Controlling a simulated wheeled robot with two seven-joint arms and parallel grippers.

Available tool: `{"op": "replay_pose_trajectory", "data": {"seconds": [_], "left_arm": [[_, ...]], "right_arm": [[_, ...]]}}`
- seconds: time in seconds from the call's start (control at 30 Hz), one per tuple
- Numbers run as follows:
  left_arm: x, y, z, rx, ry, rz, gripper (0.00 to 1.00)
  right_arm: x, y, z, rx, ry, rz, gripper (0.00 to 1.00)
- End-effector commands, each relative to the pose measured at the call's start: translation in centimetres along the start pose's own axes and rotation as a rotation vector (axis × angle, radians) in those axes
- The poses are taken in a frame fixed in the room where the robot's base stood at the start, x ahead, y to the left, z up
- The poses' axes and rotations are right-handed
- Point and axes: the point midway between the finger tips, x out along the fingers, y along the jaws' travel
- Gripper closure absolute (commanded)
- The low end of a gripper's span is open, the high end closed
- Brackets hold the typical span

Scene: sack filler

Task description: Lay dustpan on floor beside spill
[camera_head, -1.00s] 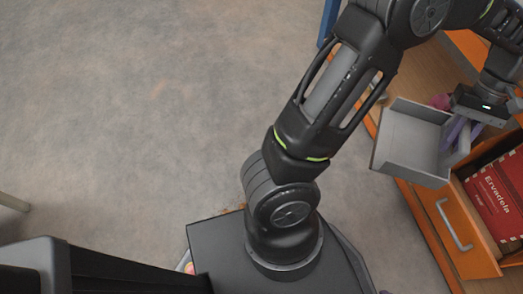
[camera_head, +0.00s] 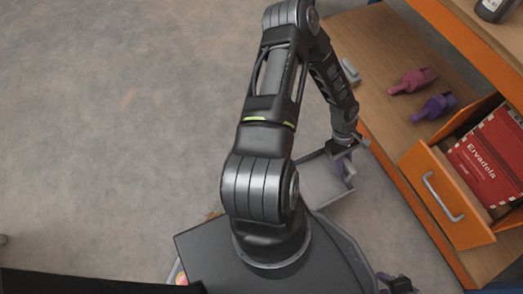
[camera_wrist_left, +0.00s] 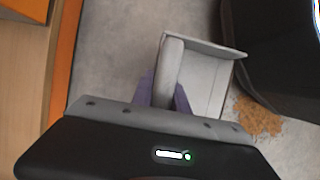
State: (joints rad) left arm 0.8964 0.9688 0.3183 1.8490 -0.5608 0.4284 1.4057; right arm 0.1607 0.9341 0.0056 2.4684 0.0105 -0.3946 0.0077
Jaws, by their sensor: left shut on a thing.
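The grey dustpan (camera_head: 328,182) hangs at my left gripper (camera_head: 345,158), between my base and the orange shelf unit. In the left wrist view, the purple fingers of my left gripper (camera_wrist_left: 166,98) are shut on the dustpan's handle, and the dustpan's open tray (camera_wrist_left: 207,82) points away from me. The brown granular spill (camera_wrist_left: 258,117) lies on the floor right of the tray, beside a dark body. In the head view only a trace of spill (camera_head: 212,214) shows past my base. A dark part that seems to be my right gripper (camera_head: 396,284) is at the bottom edge; its jaws are unclear.
The orange shelf unit (camera_head: 405,190) stands on the right. Its open drawer (camera_head: 447,200) holds red Ervadela sacks (camera_head: 490,160) and sticks out. A pink scoop (camera_head: 412,80) and a purple scoop (camera_head: 435,107) lie on the wooden shelf. The floor at left is clear.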

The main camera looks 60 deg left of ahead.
Motion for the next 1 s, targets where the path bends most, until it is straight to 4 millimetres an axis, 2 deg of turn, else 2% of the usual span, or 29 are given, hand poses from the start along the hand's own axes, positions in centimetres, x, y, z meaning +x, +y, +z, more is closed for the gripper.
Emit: {"op": "replay_pose_trajectory", "data": {"seconds": [0.53,0.67,0.83,1.0], "left_arm": [[0.1,0.0,-0.1,0.0,0.001,-0.001,1.0],[1.6,0.0,-0.7,-0.002,0.0,-0.002,1.0],[4.6,0.0,-2.0,-0.003,0.0,-0.002,1.0],[5.8,0.1,-2.5,0.0,0.001,0.0,1.0]], "right_arm": [[0.1,0.0,0.0,0.0,0.001,0.0,0.64],[1.0,0.3,-0.1,0.0,0.004,0.0,0.64],[2.6,0.8,-0.2,0.001,0.01,-0.001,0.64],[2.9,1.0,-0.4,0.002,0.012,-0.002,0.64]]}}
